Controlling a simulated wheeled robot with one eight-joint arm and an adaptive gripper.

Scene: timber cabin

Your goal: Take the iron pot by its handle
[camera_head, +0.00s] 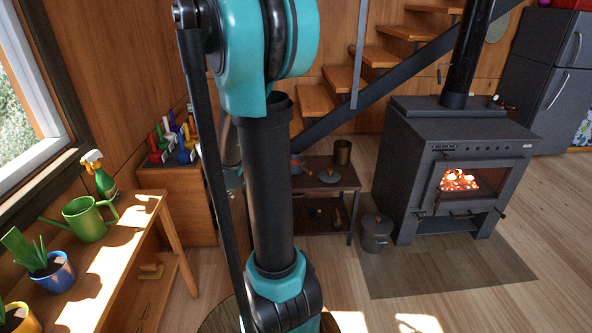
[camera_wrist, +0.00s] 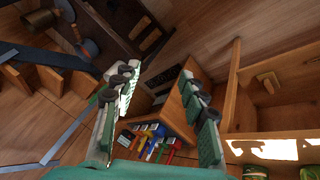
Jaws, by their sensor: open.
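A dark grey lidded pot (camera_head: 376,232), which looks like the iron pot, stands upright on the floor. It is between the small low table and the stove. Its handle is too small to make out clearly. My gripper (camera_wrist: 158,75) shows in the wrist view with its two fingers spread wide and nothing between them. It is apart from the pot, over the side of the room with the wooden shelf and the coloured-handled tools. In the head view my arm stands across the middle and the gripper cannot be made out. I cannot tell the pot surely in the wrist view.
A low dark table (camera_head: 329,187) with a brassy cup (camera_head: 342,152) stands left of the pot. The black stove (camera_head: 452,170), with fire glowing inside, is close on its right. A wooden bench (camera_head: 112,262) bears a green watering can (camera_head: 89,219). Floor in front is clear.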

